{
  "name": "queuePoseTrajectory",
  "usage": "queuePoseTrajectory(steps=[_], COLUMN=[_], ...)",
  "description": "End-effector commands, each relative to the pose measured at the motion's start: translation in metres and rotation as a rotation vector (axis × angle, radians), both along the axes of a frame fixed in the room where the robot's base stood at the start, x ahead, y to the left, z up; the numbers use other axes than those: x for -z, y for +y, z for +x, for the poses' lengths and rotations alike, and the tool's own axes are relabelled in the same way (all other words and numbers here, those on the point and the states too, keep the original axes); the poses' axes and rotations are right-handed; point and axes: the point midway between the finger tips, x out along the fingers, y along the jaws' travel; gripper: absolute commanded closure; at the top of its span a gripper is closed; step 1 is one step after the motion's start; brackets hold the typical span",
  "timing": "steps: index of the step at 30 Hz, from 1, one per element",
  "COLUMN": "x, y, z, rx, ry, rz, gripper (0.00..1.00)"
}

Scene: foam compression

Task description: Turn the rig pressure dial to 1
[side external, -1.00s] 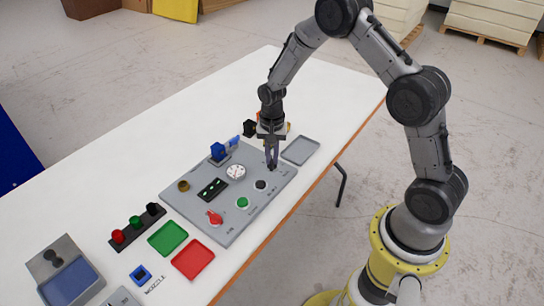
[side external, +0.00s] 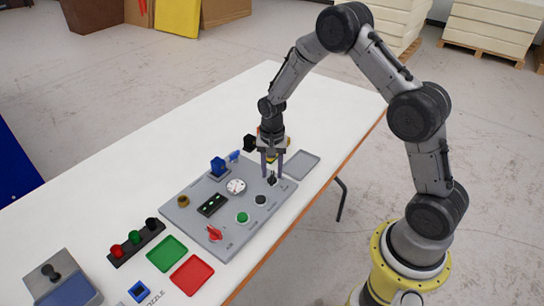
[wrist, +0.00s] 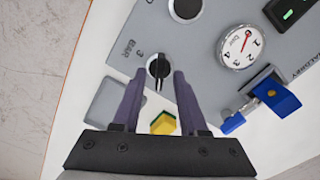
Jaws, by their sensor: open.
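The rig panel (side external: 225,195) is a grey plate lying on the white table. The pressure dial is a small black knob (wrist: 158,66) near a "BAR" label and a 3 in the wrist view. It also shows near the panel's right end in the side view (side external: 271,181). My gripper (wrist: 159,76) is open and empty, pointing down over the knob. Its fingers (side external: 272,174) stand on either side of the knob, and I cannot tell whether they touch it. The round white gauge (wrist: 240,46) has a red needle; its exact reading is unclear.
A blue valve-like part (wrist: 275,95) stands beside the gauge. A yellow-and-green block (wrist: 163,123) lies near my fingers. An empty grey tray (side external: 301,164) is right of the panel. A green button (side external: 242,217) and red switch (side external: 214,233) are further left on the panel.

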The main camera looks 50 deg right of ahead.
Motion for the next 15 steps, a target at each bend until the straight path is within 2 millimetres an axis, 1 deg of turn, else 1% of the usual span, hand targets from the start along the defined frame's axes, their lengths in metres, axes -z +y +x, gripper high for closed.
queuePoseTrajectory(steps=[5,9,15], x=[-0.030,-0.062,-0.102], y=[0.000,0.000,0.000], z=[0.001,0.001,0.001], rx=[0.000,0.000,0.000], ry=[-0.006,-0.008,-0.006], rz=[-0.001,-0.001,-0.001], gripper=[0.57,0.57,0.57])
